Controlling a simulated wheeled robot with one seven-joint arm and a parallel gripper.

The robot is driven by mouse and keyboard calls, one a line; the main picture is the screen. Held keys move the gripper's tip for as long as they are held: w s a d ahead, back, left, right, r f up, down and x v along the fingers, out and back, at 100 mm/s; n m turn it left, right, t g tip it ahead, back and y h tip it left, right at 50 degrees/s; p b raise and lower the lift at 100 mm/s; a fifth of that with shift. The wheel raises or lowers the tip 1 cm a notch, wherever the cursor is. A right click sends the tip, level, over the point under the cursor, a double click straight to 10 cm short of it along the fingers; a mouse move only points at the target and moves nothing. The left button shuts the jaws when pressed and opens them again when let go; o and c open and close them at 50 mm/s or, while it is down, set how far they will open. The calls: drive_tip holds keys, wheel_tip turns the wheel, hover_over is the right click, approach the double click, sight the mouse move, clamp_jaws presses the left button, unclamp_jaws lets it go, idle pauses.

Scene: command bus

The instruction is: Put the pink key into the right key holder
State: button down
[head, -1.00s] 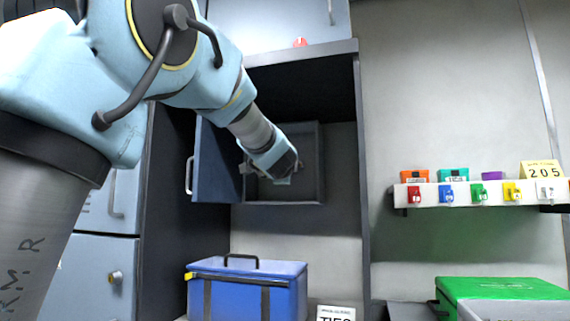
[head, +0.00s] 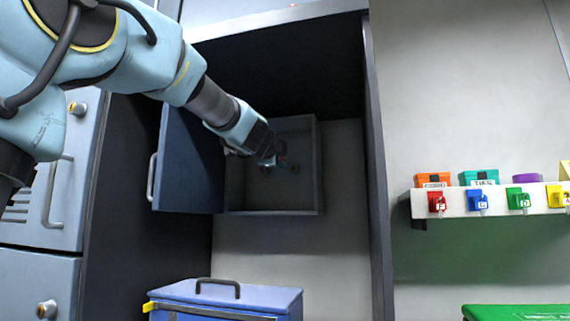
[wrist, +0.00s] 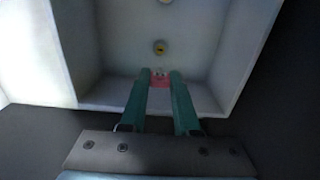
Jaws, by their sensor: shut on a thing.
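My gripper (head: 277,157) reaches into the open grey key cabinet (head: 233,190) in the head view. In the wrist view my gripper (wrist: 160,82) is shut on the pink key (wrist: 160,77), whose pink body shows between the teal fingertips. A round brassy key holder (wrist: 160,47) is on the cabinet's inner wall just beyond the key, with a visible gap in the picture. Another key holder (wrist: 166,2) is cut off at the wrist view's top edge. In the head view a small dark holder (head: 294,168) shows right of the fingertips. I cannot tell whether key and holder touch.
The cabinet's blue door (head: 188,165) stands open on the left, beside my forearm. A shelf (head: 456,207) with coloured locks is at the right. A blue cooler box (head: 225,292) stands below. The space right of the cabinet is clear.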

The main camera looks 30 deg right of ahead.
sight(293, 168)
drive_tip(key=shift+b+x, duration=1)
drive_tip(key=shift+x, duration=3.15)
drive_tip(key=shift+w+d+r+p, duration=0.1)
drive_tip(key=shift+w+p, duration=0.2)
drive_tip(key=shift+p, duration=0.3)
drive_tip(key=shift+p+x, duration=0.9)
drive_tip(key=shift+x, duration=0.25)
drive_tip(key=c, duration=0.6)
unclamp_jaws()
drive_tip(key=shift+o, duration=0.2)
